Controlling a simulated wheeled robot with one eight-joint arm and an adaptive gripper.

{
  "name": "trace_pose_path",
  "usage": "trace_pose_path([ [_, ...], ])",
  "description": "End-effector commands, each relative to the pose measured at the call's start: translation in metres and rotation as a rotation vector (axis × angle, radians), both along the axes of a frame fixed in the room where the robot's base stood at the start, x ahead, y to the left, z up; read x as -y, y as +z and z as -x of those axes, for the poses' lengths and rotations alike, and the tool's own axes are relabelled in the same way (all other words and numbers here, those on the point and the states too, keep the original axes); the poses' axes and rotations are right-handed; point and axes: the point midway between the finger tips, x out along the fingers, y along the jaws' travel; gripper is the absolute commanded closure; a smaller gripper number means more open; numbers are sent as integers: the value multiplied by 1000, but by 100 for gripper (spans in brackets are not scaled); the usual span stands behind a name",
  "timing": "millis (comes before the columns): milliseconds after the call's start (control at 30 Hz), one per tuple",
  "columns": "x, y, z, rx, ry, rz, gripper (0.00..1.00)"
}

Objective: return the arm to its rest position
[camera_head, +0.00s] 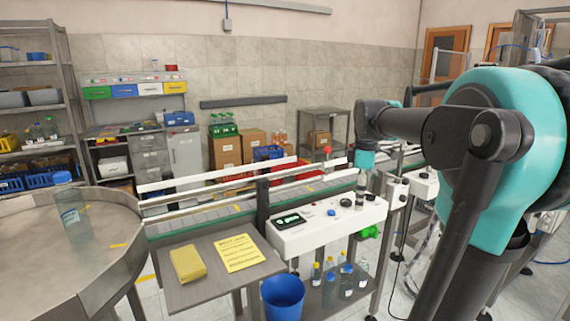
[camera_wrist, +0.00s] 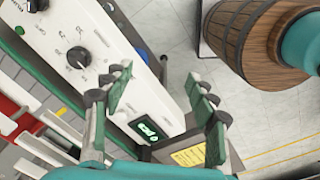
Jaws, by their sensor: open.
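My gripper (camera_head: 362,188) hangs over the right part of the white control panel (camera_head: 300,238) of the conveyor, seen small in the camera_head view. In the camera_wrist view my gripper (camera_wrist: 166,92) has its two teal-padded fingers spread wide, with nothing between them. The control panel (camera_wrist: 105,75) lies below, with a black knob (camera_wrist: 78,58) and a small green-lit screen (camera_wrist: 149,129). My arm reaches from the right side of the camera_head view, bent at the elbow, and covers part of the scene behind it.
The conveyor (camera_head: 215,213) runs behind the panel. A round metal table (camera_head: 40,275) with a clear bottle (camera_head: 75,220) stands at left. A side shelf (camera_head: 207,290) holds a yellow sponge-like block (camera_head: 188,264) and yellow sheet (camera_head: 239,253). A blue bin (camera_head: 283,298) stands in front.

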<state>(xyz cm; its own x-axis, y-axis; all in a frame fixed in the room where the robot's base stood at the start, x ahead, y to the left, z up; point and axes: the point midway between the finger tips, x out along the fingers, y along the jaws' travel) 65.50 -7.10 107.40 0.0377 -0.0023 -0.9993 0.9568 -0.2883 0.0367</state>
Motion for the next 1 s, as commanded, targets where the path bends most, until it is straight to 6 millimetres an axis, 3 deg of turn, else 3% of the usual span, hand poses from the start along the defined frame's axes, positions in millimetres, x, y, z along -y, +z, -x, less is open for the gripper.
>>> trace_pose_path([
  [367, -10, -74, 31, 89, -340, -26, 42],
  [467, -14, -106, 49, 129, -489, -48, 42],
  [700, -26, -198, 119, 238, -964, -163, 42],
  [833, -29, -228, 148, 270, -1146, -223, 42],
  [1000, -30, -244, 165, 285, -1251, -262, 42],
])
